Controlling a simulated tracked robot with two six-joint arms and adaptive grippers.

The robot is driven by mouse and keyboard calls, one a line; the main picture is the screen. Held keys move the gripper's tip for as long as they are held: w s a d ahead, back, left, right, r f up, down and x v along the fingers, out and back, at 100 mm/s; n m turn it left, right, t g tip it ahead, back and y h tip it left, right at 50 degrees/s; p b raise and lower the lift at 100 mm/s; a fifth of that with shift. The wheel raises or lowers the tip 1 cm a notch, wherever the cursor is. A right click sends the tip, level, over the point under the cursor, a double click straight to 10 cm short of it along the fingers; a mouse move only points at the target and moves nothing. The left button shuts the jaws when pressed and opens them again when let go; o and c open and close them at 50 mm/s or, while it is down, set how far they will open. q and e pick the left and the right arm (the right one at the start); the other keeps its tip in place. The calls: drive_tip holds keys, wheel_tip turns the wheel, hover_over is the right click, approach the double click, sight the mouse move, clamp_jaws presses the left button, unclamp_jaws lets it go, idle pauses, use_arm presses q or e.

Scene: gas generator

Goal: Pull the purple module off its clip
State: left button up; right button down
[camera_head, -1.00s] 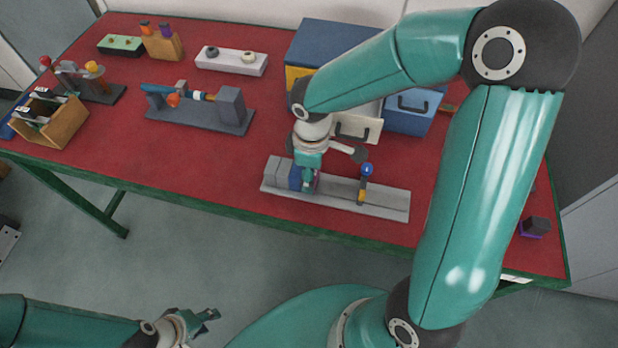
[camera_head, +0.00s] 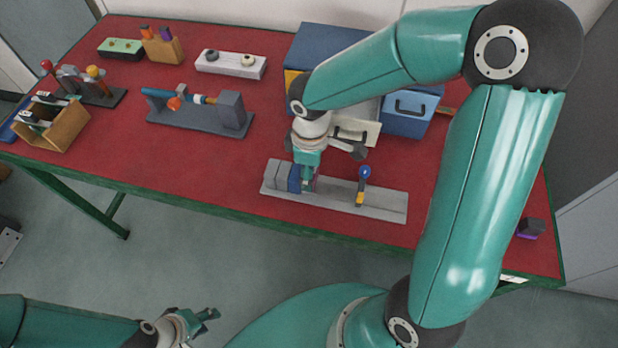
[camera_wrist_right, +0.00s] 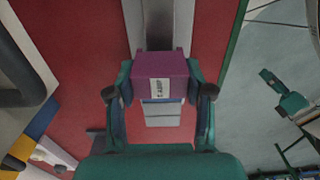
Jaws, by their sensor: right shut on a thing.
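The purple module (camera_wrist_right: 160,68), with a white label, sits between the fingers of my right gripper (camera_wrist_right: 160,93) in the right wrist view. The fingers press on both its sides. In the head view my right gripper (camera_head: 308,184) is at the grey rail (camera_head: 385,204), just right of a blue module (camera_head: 294,178). It mostly hides the purple module there. I cannot tell whether the module still touches its clip, which is hidden. My left gripper (camera_head: 207,318) is empty, fingers apart, low in front of the table.
A blue-topped lever (camera_head: 362,185) stands on the rail to the right. A blue drawer cabinet (camera_head: 408,108) is behind my right arm. A dark block with a purple base (camera_head: 531,229) lies at the right table edge. Red table surface (camera_head: 200,165) is clear left of the rail.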

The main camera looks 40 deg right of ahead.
drive_tip(key=shift+r+p, duration=1.55)
drive_tip(key=shift+r, duration=0.75)
drive_tip(key=shift+f, duration=0.1)
